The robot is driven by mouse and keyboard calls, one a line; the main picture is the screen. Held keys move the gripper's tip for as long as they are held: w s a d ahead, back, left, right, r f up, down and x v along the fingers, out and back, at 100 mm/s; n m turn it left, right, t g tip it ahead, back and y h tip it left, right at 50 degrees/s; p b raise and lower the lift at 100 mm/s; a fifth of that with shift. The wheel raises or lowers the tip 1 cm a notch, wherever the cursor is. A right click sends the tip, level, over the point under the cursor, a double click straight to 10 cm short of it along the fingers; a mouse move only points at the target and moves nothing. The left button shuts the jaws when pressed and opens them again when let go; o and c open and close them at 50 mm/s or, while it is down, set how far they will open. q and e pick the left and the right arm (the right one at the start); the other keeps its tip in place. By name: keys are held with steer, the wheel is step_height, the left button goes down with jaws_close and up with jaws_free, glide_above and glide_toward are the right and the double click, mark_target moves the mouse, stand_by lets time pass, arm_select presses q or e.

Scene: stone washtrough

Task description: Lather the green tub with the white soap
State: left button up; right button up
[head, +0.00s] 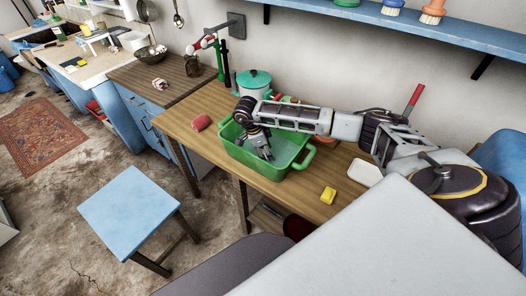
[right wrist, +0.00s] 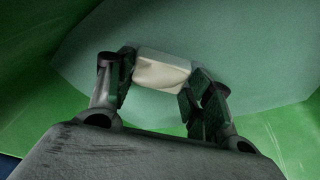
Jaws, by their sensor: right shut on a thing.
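The green tub (head: 277,172) stands on the wooden counter, with a pale green surface inside it that looks like water. My right gripper (head: 264,152) reaches down into the tub, fingers pointing downward. In the right wrist view the white soap (right wrist: 162,72) sits between the fingertips of my right gripper (right wrist: 160,85), which is shut on it. The pale surface (right wrist: 235,60) lies close behind the soap; I cannot tell whether they touch. The green tub wall (right wrist: 35,40) shows around it. In the head view the soap is hidden by the gripper. My left gripper is not in view.
A teal lidded pot (head: 254,84) stands behind. A blue stool (head: 130,206) stands on the floor in front.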

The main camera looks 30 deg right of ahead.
mark_target(256, 153)
steer(key=shift+s+d, duration=0.3)
steer(key=shift+s, duration=0.3)
steer(key=shift+w+a, duration=0.1)
steer(key=shift+w, duration=0.15)
steer(key=shift+w+a+f+b, duration=0.1)
steer(key=shift+w+a+b, duration=0.2)
steer(key=shift+w+b, duration=0.25)
steer(key=shift+w+a+b, duration=0.25)
steer(key=shift+w+b, duration=0.1)
steer(key=shift+w, duration=0.4)
steer(key=shift+w+a+f+b, duration=0.1)
steer(key=shift+w+a+b, duration=0.2)
steer(key=shift+w+b, duration=0.25)
steer(key=shift+w+a+r, duration=0.1)
steer(key=shift+w, duration=0.3)
steer(key=shift+w+a, duration=0.1)
steer(key=shift+w, duration=0.2)
steer(key=shift+r, duration=0.1)
